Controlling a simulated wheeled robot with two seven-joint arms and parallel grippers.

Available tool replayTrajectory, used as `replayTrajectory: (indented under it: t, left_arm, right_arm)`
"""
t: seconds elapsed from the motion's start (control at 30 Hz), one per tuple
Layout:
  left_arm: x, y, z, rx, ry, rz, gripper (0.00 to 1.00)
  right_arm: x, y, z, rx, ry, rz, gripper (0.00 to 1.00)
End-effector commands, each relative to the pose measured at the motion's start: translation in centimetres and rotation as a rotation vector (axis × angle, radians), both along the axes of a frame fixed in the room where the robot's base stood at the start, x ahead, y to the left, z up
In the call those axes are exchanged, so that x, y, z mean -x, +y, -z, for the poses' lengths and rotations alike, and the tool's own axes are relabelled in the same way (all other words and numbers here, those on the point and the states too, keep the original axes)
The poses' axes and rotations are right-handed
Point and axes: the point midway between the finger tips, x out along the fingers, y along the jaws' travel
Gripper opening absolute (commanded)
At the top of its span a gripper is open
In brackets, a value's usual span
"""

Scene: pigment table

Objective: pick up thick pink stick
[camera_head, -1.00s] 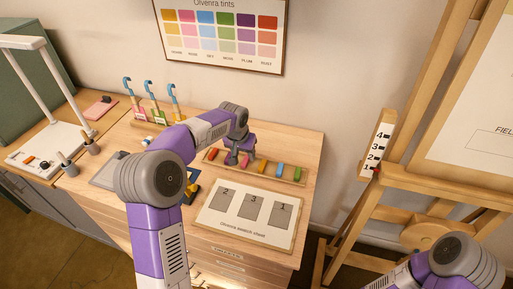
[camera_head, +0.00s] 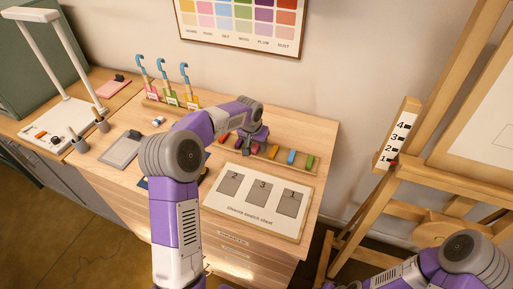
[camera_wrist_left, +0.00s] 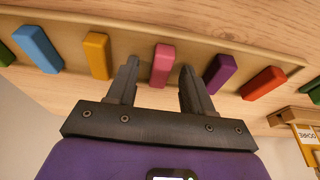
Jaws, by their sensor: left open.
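The thick pink stick (camera_wrist_left: 162,65) stands out in the left wrist view, lying across the shallow wooden tray (camera_wrist_left: 215,52) between a yellow-orange stick (camera_wrist_left: 97,55) and a purple stick (camera_wrist_left: 219,74). My left gripper (camera_wrist_left: 160,72) is open, with one finger on each side of the pink stick and gaps showing on both sides. In the head view my left gripper (camera_head: 252,142) is over the tray's middle and largely hides the pink stick. My right gripper is out of view; only part of that arm shows at the lower right.
A red stick (camera_wrist_left: 263,83), a blue stick (camera_wrist_left: 37,48) and a green stick (camera_head: 309,162) share the tray. The swatch sheet (camera_head: 257,222) lies in front. A rack with blue-hooked tools (camera_head: 163,85) stands at the back left. An easel (camera_head: 400,135) is at right.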

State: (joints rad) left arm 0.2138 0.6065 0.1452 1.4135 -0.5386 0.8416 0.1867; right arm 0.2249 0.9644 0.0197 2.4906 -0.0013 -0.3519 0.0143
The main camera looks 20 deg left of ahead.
Motion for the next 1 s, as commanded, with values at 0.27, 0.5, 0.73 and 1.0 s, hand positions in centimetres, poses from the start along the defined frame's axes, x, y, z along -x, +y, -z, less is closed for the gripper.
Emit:
replayTrajectory:
  t: [0.27, 0.5, 0.73, 1.0]
  left_arm:
    - [0.0, 0.0, 0.0, 0.0, 0.0, 0.0, 0.16]
    - [0.0, 0.0, -0.1, 0.0, 0.0, 0.0, 0.0]
    - [0.0, 0.0, -0.9, -0.001, -0.001, 0.0, 0.0]
    - [-0.1, 0.0, -6.2, -0.001, -0.004, 0.0, 0.0]
  right_arm:
    - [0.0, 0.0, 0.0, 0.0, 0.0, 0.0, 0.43]
    - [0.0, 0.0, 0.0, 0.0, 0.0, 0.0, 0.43]
    - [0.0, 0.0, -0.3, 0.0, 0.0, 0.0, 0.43]
    - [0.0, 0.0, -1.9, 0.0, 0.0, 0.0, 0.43]
